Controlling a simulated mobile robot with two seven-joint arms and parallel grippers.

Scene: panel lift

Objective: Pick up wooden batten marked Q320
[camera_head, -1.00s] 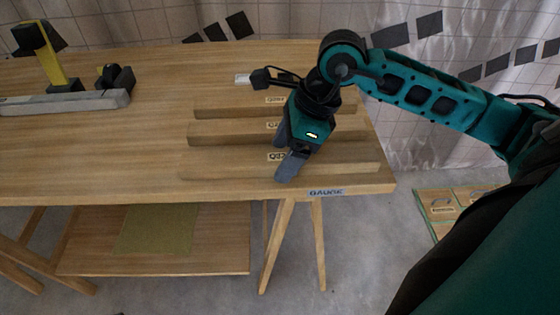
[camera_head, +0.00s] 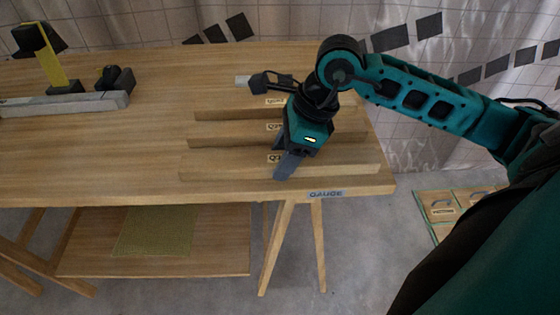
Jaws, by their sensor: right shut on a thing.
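Three wooden battens lie side by side on the right end of the wooden table. The nearest batten (camera_head: 225,164) carries a small label (camera_head: 274,157) that starts with Q3, the rest hidden by my gripper. The middle batten (camera_head: 225,136) and the far batten (camera_head: 230,114) lie behind it, with labels partly covered or too small to read. My right gripper (camera_head: 283,165) reaches down over the nearest batten, its grey fingers shut on it near the label. I cannot tell whether the batten is clear of the table. My left gripper is not in view.
The table (camera_head: 90,165) is clear left of the battens. A grey rail (camera_head: 65,104) with a yellow and black device (camera_head: 52,62) stands at the left. A GAUGE label (camera_head: 326,195) marks the front edge. Panels with handles (camera_head: 455,207) lie on the floor at right.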

